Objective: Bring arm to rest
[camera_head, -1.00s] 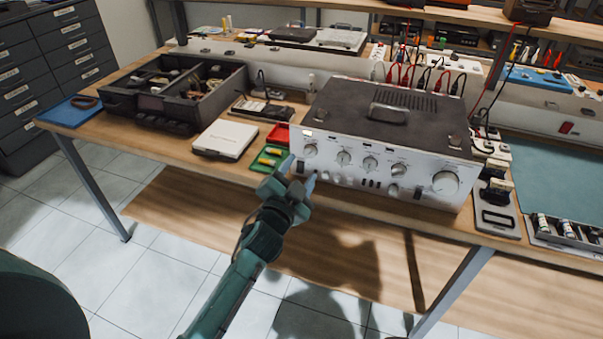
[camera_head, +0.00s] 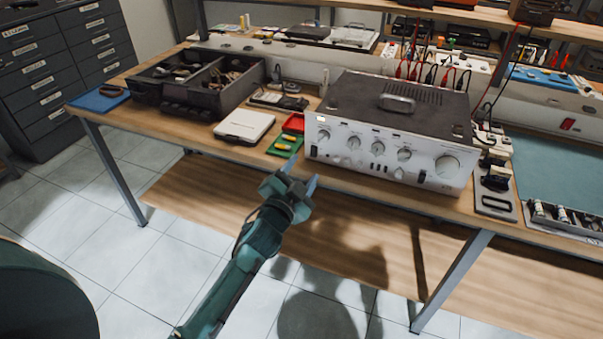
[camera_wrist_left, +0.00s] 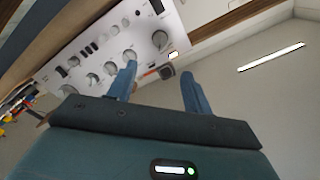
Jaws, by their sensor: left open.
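My left gripper (camera_head: 300,175) is in the middle of the head view, in front of the bench's front edge and below the hi-fi amplifier. Its two blue fingers are apart with nothing between them; they also show open in the left wrist view (camera_wrist_left: 158,90). The silver-fronted amplifier (camera_head: 340,142) stands on the wooden bench, its row of knobs facing me. In the left wrist view its front panel (camera_wrist_left: 105,45) lies beyond the fingers at the upper left. A gap shows between the gripper and the amplifier. My right gripper is not in view.
A lower shelf (camera_head: 230,205) spans beneath. Drawer cabinets (camera_head: 60,75) stand at left. Tiled floor in front is open.

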